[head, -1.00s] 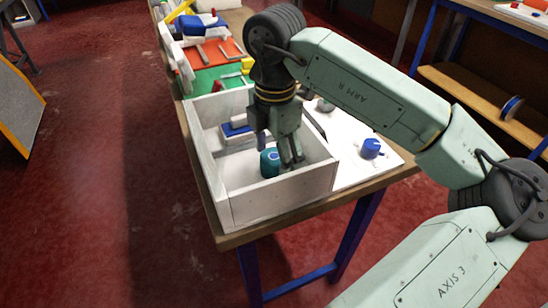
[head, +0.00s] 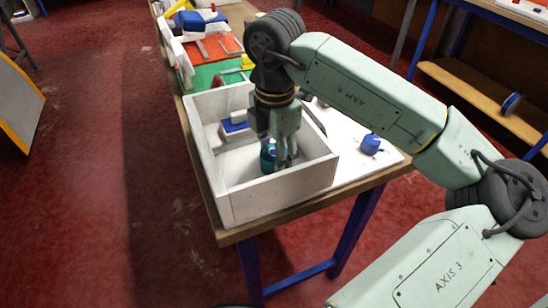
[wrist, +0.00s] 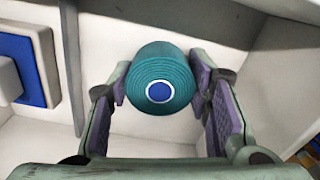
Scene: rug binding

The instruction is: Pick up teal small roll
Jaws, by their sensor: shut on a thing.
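The teal small roll (wrist: 160,72) is a ribbed cylinder with a blue and white centre. In the wrist view it sits between the two fingers of my gripper (wrist: 162,85), which is shut on it. In the head view the roll (head: 268,157) shows inside the white open box, partly hidden by my gripper (head: 283,162). Whether it still touches the box floor I cannot tell.
White walls of the box (head: 275,203) stand close around my gripper. A blue and white block (head: 236,126) lies in the box, left of the roll. A blue knob-like piece (head: 371,143) is on the white board to the right. Green and orange mats lie behind.

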